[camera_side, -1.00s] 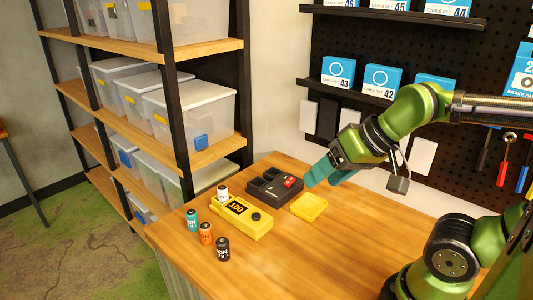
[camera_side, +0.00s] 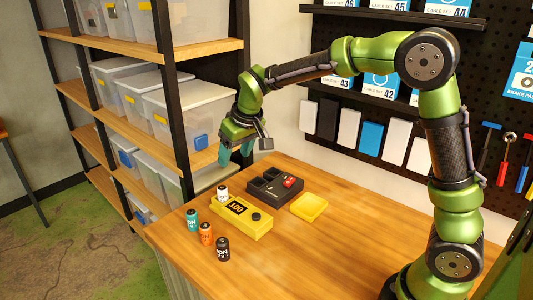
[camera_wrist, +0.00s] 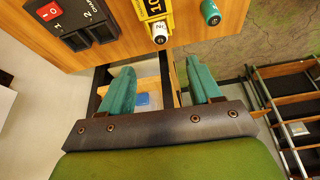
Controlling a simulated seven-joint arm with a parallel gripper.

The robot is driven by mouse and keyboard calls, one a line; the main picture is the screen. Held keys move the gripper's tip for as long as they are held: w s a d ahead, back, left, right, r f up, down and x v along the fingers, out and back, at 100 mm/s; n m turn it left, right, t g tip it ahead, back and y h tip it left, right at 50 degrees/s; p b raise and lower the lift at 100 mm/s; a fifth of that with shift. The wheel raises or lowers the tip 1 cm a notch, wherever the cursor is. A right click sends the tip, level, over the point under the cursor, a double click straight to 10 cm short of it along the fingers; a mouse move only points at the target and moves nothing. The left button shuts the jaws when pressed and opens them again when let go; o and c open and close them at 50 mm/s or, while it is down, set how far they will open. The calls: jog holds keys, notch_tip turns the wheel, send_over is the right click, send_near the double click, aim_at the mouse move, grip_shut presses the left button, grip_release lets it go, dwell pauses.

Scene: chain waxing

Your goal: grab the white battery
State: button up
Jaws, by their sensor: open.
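The white battery (camera_side: 222,194) stands upright at the left end of the yellow tester (camera_side: 243,218), near the table's back-left edge. I cannot tell if it rests on the tester or just against it. The wrist view also shows the white battery (camera_wrist: 159,32), with its dark-printed end towards me, above the gap between the fingers. My gripper (camera_side: 235,152) is open and empty, its teal fingers pointing down in the air beyond the white battery, near the shelf. In the wrist view my gripper (camera_wrist: 160,72) has its fingers wide apart, with nothing between them.
Teal (camera_side: 192,220), orange (camera_side: 206,234) and black (camera_side: 222,249) batteries stand left of the tester. A black charger (camera_side: 262,192) with a red switch and a yellow tray (camera_side: 309,207) lie to the right. A shelf (camera_side: 200,155) with bins stands close behind.

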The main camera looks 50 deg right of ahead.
aim_at(223, 188)
jog(key=x, duration=1.6)
jog(key=shift+w+d, duration=0.1)
jog(key=shift+w, duration=0.35)
